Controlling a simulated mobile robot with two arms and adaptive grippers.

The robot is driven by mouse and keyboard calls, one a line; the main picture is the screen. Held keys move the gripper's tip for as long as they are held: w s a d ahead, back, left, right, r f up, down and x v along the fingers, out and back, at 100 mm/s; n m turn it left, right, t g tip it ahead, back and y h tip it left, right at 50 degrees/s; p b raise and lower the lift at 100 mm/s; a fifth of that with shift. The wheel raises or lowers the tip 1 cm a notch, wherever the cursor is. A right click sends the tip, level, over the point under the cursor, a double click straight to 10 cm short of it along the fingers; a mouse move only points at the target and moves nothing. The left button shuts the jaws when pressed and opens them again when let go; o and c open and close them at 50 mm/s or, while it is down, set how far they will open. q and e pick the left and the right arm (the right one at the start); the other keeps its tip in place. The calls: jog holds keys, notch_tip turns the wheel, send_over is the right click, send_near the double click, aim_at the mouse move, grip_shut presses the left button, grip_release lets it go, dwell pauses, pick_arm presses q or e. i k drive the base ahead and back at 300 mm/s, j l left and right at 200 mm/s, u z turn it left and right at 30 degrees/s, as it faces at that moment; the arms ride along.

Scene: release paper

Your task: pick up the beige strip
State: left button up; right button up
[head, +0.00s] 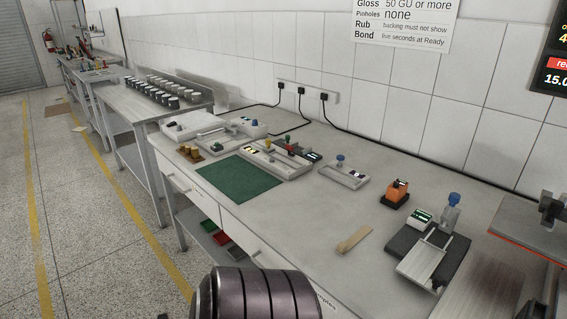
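The beige strip (354,240) lies flat on the grey bench top, near its front edge in the head view. It is angled, with its nearer end toward the lower left. Nothing touches or covers it. A dark, rounded part of my own body shows at the bottom centre of the picture, left of and below the strip. Neither of my grippers is in view.
A dark device with a pale metal plate (425,268) stands right of the strip. An orange and black block (396,193) sits behind it. A small grey device (345,172) and a green mat (239,181) are farther left. Bench around the strip is clear.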

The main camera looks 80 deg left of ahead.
aim_at(343, 248)
jog(key=u, duration=1.9)
jog(key=k+l+u, duration=0.15)
jog(key=u, duration=0.3)
jog(key=k+l+u, duration=0.2)
jog(key=u, duration=0.25)
